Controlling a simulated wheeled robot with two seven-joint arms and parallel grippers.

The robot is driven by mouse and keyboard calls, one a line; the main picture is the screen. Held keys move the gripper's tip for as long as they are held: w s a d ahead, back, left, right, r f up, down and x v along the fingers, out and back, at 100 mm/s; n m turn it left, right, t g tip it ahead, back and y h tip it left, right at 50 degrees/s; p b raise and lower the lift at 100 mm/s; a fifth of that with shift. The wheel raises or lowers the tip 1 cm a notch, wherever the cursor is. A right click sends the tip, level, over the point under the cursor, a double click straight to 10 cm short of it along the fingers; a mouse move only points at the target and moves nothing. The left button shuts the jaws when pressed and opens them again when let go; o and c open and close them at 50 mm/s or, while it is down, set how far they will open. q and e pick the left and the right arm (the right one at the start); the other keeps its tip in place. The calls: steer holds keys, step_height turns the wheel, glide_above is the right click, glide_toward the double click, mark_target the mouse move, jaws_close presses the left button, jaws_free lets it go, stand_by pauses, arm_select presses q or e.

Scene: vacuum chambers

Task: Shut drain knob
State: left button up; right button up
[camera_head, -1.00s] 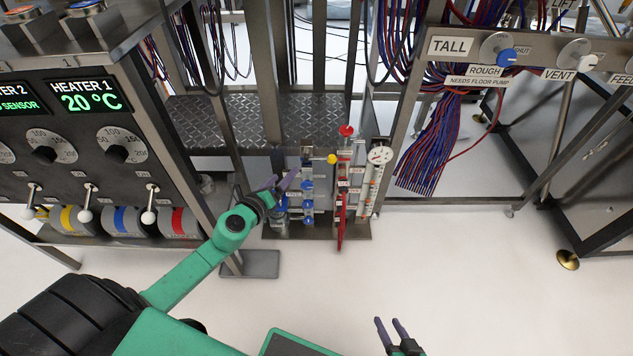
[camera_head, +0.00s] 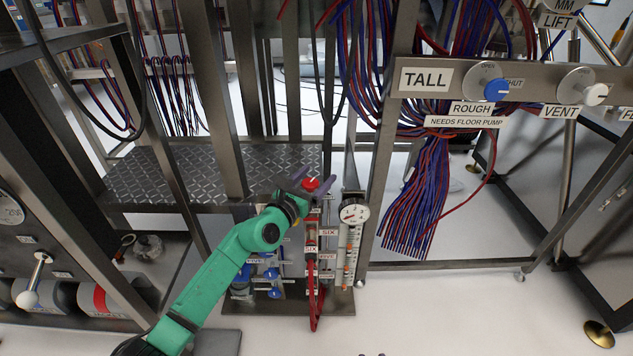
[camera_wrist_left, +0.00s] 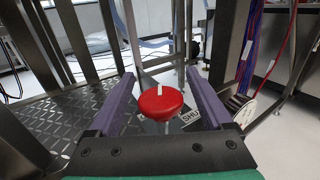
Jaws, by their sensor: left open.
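A round red knob (camera_head: 311,184) with a white mark on top stands above the valve panel with red hoses. No drain label is readable on it. My left gripper (camera_head: 315,177) is open, with one purple finger on each side of the knob. In the left wrist view the red knob (camera_wrist_left: 161,103) sits between the two spread fingers (camera_wrist_left: 160,73), with gaps on both sides. A label reading "SHU" (camera_wrist_left: 191,119) shows partly behind the knob. Only tiny tips of my right gripper (camera_head: 371,354) show at the bottom edge.
A pressure gauge (camera_head: 354,212) stands right of the knob. Blue valves (camera_head: 272,273) sit lower left, partly behind my arm. A diamond-plate shelf (camera_head: 165,172) and steel posts stand behind. The blue ROUGH knob (camera_head: 496,89) is on the upper right bar. Open floor lies in front.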

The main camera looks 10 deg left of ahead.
arm_select(q)
steer(key=shift+w+d, duration=0.1)
steer(key=shift+w, duration=0.25)
jaws_close()
